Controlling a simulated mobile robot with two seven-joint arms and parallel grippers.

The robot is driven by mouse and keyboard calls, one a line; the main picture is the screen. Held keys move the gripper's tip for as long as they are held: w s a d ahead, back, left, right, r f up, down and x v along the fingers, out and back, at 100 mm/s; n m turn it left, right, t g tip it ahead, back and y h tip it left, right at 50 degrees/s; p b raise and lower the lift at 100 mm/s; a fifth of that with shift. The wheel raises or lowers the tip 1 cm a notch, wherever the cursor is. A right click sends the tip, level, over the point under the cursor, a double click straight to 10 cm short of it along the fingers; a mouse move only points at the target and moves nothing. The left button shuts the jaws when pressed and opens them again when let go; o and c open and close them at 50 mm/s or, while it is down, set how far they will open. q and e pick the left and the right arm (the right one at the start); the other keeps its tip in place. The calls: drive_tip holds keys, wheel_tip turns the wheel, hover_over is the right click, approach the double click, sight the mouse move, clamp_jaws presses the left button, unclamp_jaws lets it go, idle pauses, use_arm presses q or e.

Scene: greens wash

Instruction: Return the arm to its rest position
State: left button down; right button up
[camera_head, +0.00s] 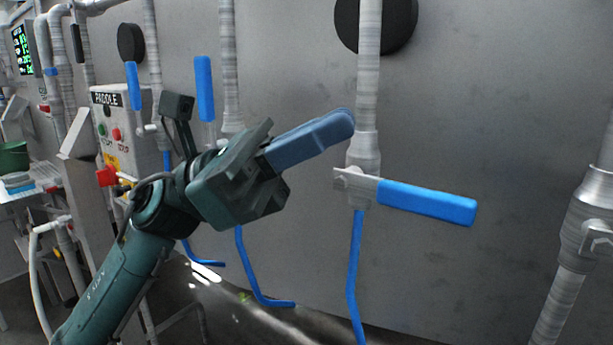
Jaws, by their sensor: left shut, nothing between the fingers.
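My left arm (115,285) comes in from the lower left, dark green. Its gripper (340,125) has blue-grey fingers that are shut together with nothing between them. The fingers point to the right and slightly up, and their tips lie just left of a vertical pipe (367,80) in the picture. I cannot tell how far the tips are from the pipe. Below and right of them, a valve with a blue lever handle (428,203) sits on that pipe, the handle pointing right. My right gripper is not in view.
A grey wall (480,110) fills the background. More pipes with upright blue handles (204,88) stand behind the arm. A control box (115,135) marked PADDLE is at the left. Another pipe (590,205) stands at the right edge. Thin blue tubes (354,270) hang below.

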use_arm(q)
drive_tip(key=w+a+f+n+t+y, duration=0.2)
drive_tip(key=w+a+f+n+t, duration=0.15)
drive_tip(key=f+n+t, duration=0.65)
drive_tip(key=w+a+f+n+t+y, duration=0.25)
drive_tip(key=w+n+t, duration=0.35)
drive_tip(key=n, duration=0.8)
drive_tip(key=w+a+f+n+t+y, duration=0.25)
drive_tip(key=f+n+t, duration=0.45)
drive_tip(key=n+t, duration=0.35)
wheel_tip(320, 180, down, 12)
drive_tip(key=a+n+y, duration=0.3)
drive_tip(key=n+y, duration=0.3)
drive_tip(key=n, duration=0.4)
drive_tip(key=s+a+f+n+g+y, duration=0.1)
drive_tip(key=s+f+n+g+y, duration=0.1)
drive_tip(key=s+f, duration=0.4)
drive_tip(key=s+a+f+n+g+y, duration=0.2)
drive_tip(key=s+f+n+g, duration=0.2)
drive_tip(key=f, duration=0.9)
drive_tip(key=s+a+f+n+g+y, duration=0.2)
drive_tip(key=s+f+n+g+y, duration=0.1)
drive_tip(key=s+f+n, duration=0.3)
wheel_tip(320, 180, down, 5)
drive_tip(key=s, duration=0.2)
drive_tip(key=shift+s+r+n+g, duration=0.15)
drive_tip(key=shift+s+n+g, duration=0.15)
drive_tip(key=shift+n+g, duration=0.05)
